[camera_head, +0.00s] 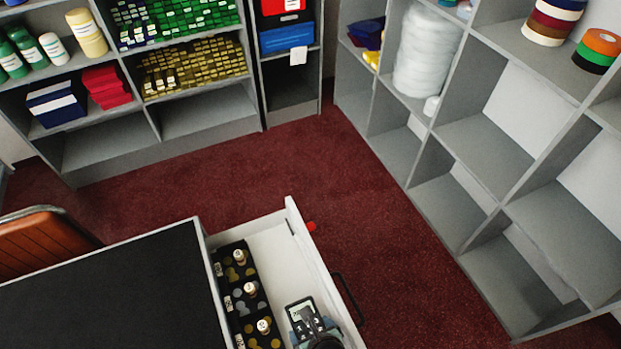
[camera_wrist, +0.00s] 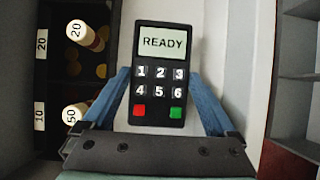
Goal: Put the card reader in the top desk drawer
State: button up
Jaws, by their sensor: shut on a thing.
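The card reader (camera_wrist: 161,72) is dark, with a screen showing READY, number keys, and a red and a green key. My gripper (camera_wrist: 164,100) is shut on it, with a blue finger on each side. In the head view the card reader (camera_head: 305,315) and my gripper (camera_head: 318,332) are at the bottom, over the white floor of the open desk drawer (camera_head: 274,250). I cannot tell whether the card reader touches the drawer floor.
A black coin tray (camera_head: 236,262) with labelled compartments and upright coin rolls fills the drawer's left side. The black desk top (camera_head: 110,300) lies left of it. The drawer front with its dark handle (camera_head: 349,300) is at right. Grey shelves (camera_head: 480,150) stand beyond red carpet.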

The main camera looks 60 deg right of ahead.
aim_at(311, 332)
jog(key=shift+f, duration=1.3)
jog(key=shift+f+b, duration=0.2)
jog(key=shift+b, duration=0.15)
jog(key=o, duration=1.4)
jog(key=shift+c, duration=0.2)
jog(key=shift+r, duration=0.15)
jog(key=p+v, duration=0.3)
jog(key=v, duration=0.9)
